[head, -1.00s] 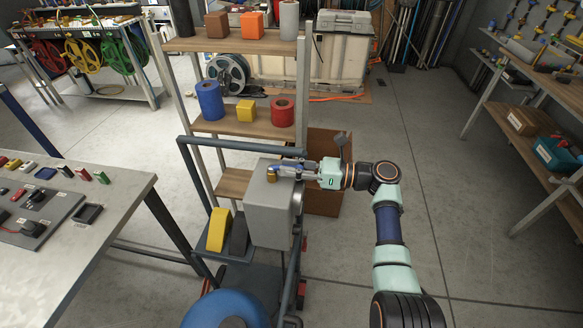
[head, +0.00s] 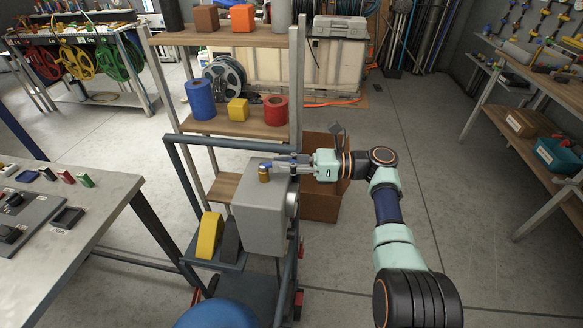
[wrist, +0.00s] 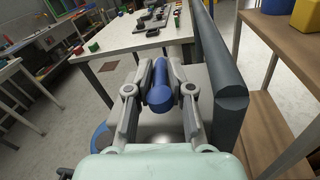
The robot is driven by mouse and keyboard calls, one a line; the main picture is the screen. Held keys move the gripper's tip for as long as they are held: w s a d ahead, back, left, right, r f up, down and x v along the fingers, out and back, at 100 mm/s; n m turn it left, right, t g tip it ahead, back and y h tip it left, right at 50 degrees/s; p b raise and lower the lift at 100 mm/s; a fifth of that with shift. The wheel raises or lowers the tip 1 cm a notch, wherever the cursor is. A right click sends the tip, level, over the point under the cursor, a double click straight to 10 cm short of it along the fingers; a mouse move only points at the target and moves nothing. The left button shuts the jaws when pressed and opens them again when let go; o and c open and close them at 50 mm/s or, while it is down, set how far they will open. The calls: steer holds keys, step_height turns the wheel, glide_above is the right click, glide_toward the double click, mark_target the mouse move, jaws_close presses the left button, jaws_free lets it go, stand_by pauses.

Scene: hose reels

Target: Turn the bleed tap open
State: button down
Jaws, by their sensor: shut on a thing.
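The bleed tap has a brass body (head: 264,175) on top of a grey box (head: 260,215) and a blue handle (head: 266,164). My gripper (head: 279,165) reaches in from the right over the box top and is shut on the handle. In the wrist view, the blue handle (wrist: 160,88) lies lengthwise between the two fingers, with its rounded end toward the camera. The brass body is hidden in that view. The fingers cover part of the handle in the head view, so its exact angle is hard to tell.
A dark frame rail (head: 225,144) runs just behind the box and close along the right in the wrist view (wrist: 222,75). A shelf rack (head: 238,123) with coloured rolls stands behind. A workbench (head: 110,215) is at left. Open floor (head: 480,260) lies right.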

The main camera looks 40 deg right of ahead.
steer(key=shift+f, duration=0.1)
steer(key=c, duration=1.2)
jaws_free()
steer(key=shift+s, duration=0.1)
steer(key=shift+o, duration=0.2)
steer(key=shift+r, duration=0.2)
step_height(320, 180, up, 10)
steer(key=shift+f, duration=0.15)
